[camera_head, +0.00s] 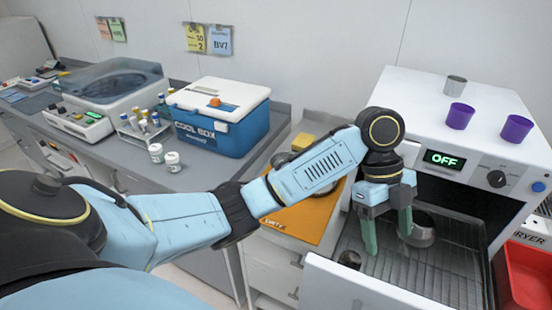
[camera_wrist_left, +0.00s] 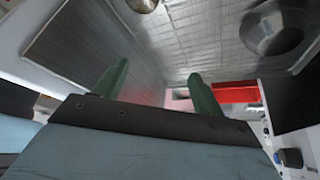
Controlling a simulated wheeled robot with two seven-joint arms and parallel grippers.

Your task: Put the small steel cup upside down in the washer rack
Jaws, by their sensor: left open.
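A small steel cup (camera_head: 455,87) stands on top of the white washer, behind two purple cups. The washer's wire rack (camera_head: 440,270) is pulled out over the lowered door. A steel bowl-like piece (camera_head: 421,236) sits in the rack, and it shows at the top right of the left wrist view (camera_wrist_left: 275,32). A smaller round steel piece (camera_head: 350,259) lies at the rack's left side, partly shadowed. My left gripper (camera_head: 388,240) is open and empty, pointing down over the rack beside the bowl. Its green fingers also show in the left wrist view (camera_wrist_left: 158,75). My right gripper is out of view.
The purple cups (camera_head: 459,116) (camera_head: 517,128) stand on the washer (camera_head: 420,95), whose display reads OFF. A red bin (camera_head: 527,270) is at the right. An orange mat (camera_head: 300,222) lies left of the rack. A blue cool box (camera_head: 218,118) and small jars occupy the counter.

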